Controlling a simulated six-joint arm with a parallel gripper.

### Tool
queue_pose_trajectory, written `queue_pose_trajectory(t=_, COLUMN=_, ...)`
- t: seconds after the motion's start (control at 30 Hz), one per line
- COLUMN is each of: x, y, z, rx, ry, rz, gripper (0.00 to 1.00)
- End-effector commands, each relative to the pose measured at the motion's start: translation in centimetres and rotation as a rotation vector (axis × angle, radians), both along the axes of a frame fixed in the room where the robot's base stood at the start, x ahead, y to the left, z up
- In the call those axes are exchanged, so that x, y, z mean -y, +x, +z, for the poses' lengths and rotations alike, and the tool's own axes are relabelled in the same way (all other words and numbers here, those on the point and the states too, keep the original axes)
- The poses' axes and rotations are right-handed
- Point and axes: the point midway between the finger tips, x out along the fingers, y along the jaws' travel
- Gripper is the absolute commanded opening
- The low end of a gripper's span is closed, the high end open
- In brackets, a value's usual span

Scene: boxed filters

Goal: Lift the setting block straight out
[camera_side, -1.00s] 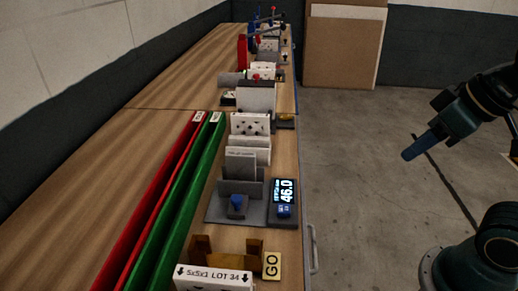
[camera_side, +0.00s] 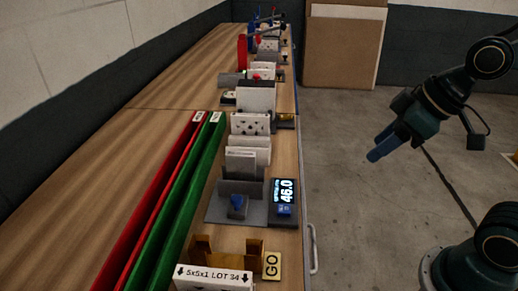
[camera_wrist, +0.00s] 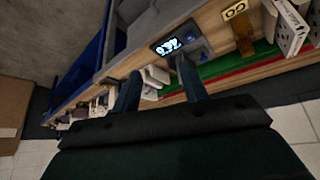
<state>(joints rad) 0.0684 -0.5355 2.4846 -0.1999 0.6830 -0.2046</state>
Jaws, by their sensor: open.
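A small grey block with a blue top (camera_side: 237,203), which I take for the setting block, sits at the front of the grey fixture (camera_side: 218,214) on the bench. The fixture has upright grey plates, and a pale card stands between them. A dark display unit (camera_side: 284,215) reading 46.0 stands to its right; it also shows in the wrist view (camera_wrist: 172,44). My gripper (camera_side: 377,152) is open and empty, off the bench's right side, well away from the block. In the wrist view its fingers (camera_wrist: 157,86) are apart, and I cannot clearly make out the block there.
Red (camera_side: 163,195) and green (camera_side: 183,195) channels run along the left of the fixture. A brown bracket (camera_side: 228,259), a GO plate (camera_side: 272,265) and a white lot box (camera_side: 213,277) are at the near end. White pieces (camera_side: 250,123) and other stations stand behind.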

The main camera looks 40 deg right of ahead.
Motion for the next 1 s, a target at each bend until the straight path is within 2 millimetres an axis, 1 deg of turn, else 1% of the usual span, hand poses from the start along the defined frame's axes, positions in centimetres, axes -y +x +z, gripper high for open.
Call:
queue_pose_trajectory(t=0.03, x=-0.4, y=0.9, z=-0.5, rx=0.0, ry=0.005, rz=0.043, gripper=0.44)
queue_pose_trajectory(t=0.2, x=-2.1, y=3.9, z=-1.8, rx=0.039, ry=0.033, rz=0.196, gripper=0.44)
queue_pose_trajectory(t=0.4, x=-3.9, y=7.2, z=-3.2, rx=0.107, ry=0.09, rz=0.345, gripper=0.44)
queue_pose_trajectory(t=0.6, x=-5.4, y=10.1, z=-4.4, rx=0.197, ry=0.164, rz=0.455, gripper=0.44)
queue_pose_trajectory(t=0.83, x=-6.4, y=13.3, z=-5.6, rx=0.327, ry=0.257, rz=0.516, gripper=0.44)
queue_pose_trajectory(t=1.0, x=-6.3, y=15.6, z=-6.3, rx=0.431, ry=0.316, rz=0.518, gripper=0.44)
